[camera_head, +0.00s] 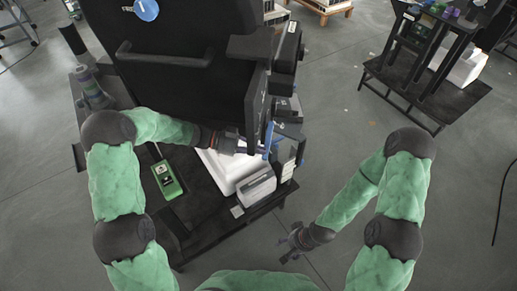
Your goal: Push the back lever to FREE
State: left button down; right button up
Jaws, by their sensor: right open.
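A narrow blue upright part (268,138), possibly a lever, shows at the right edge of the large black machine (180,60). I cannot tell for certain whether it is the back lever, and no FREE marking can be read. My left gripper (240,146) is just left of this blue part, over the white block. Its fingers are small and partly lost against the machine, so whether they touch the part is unclear. My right gripper (287,254) is open and empty, low over the floor, right of the dark table's front corner.
The dark table (205,215) carries a green device (167,180), a white block (222,168) and a grey-white box (257,187). A black handle bar (165,58) crosses the machine. Another dark stand (425,90) is at upper right. The floor between is clear.

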pick_arm(q)
jog(key=v, duration=1.2)
dwell(0.6)
